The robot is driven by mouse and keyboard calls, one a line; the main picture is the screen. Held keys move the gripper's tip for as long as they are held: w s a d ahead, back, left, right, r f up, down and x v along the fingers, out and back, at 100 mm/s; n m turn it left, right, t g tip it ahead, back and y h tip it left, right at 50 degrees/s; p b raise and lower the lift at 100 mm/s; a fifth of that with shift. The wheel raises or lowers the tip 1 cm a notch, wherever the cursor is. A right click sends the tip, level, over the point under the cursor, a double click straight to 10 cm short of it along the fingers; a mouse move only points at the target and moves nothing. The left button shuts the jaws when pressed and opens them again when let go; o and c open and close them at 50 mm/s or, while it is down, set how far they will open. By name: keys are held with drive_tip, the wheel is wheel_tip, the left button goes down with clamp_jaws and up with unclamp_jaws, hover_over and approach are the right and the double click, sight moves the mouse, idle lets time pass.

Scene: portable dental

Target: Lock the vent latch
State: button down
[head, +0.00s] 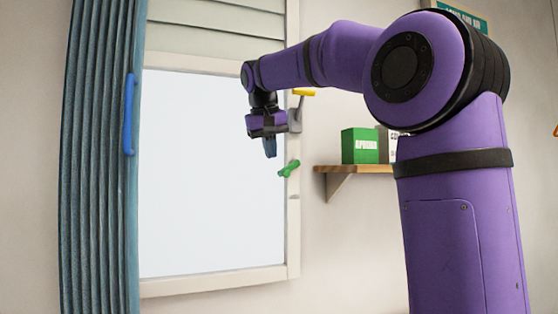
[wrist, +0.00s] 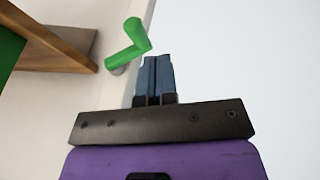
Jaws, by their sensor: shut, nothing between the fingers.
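A green handle (head: 289,169) sits on the right window frame, tilted, its upper end to the right. In the wrist view the green handle (wrist: 128,43) is just beyond and left of my fingertips, on a round grey base. A yellow handle (head: 303,92) lies level, higher on the same frame, by a grey bracket partly behind my wrist. I cannot tell which of these is the vent latch. My gripper (head: 270,149) is shut and empty, pointing down in front of the pane, above and left of the green handle. Its fingers (wrist: 153,68) are pressed together, apart from the handle.
A wooden shelf (head: 330,168) with a green box (head: 360,146) is on the wall to the right. A blue-grey curtain (head: 92,200) with a blue handle (head: 129,115) hangs at left. Pale slats (head: 215,40) top the window. The space before the pane (head: 205,200) is free.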

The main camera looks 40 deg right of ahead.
sight(282, 176)
drive_tip(key=shift+s+d+f, duration=0.2)
drive_tip(key=shift+d+f, duration=0.35)
drive_tip(key=shift+f, duration=0.1)
drive_tip(key=shift+s+d+f, duration=0.2)
drive_tip(key=shift+d+f, duration=0.3)
drive_tip(key=shift+f, duration=0.1)
drive_tip(key=shift+f+h, duration=0.4)
drive_tip(key=shift+h, duration=0.4)
drive_tip(key=shift+f+n+g+h, duration=0.35)
drive_tip(key=shift+f+h, duration=0.35)
drive_tip(key=shift+h, duration=0.3)
drive_tip(key=h, duration=0.1)
drive_tip(key=f+h, duration=0.1)
drive_tip(key=shift+d+f+g+h, duration=0.15)
drive_tip(key=shift+f+g+h, duration=0.05)
drive_tip(key=shift+g+h, duration=0.15)
drive_tip(key=h, duration=0.1)
drive_tip(key=d+f+h, duration=0.1)
drive_tip(key=f+n+h, duration=0.1)
drive_tip(key=h, duration=0.1)
drive_tip(key=shift+s+d+f+g, duration=0.15)
drive_tip(key=shift+s+d+g, duration=0.15)
drive_tip(key=shift+s+d, duration=0.1)
drive_tip(key=shift+d+f, duration=0.1)
drive_tip(key=shift+d, duration=0.05)
drive_tip(key=shift+w, duration=0.1)
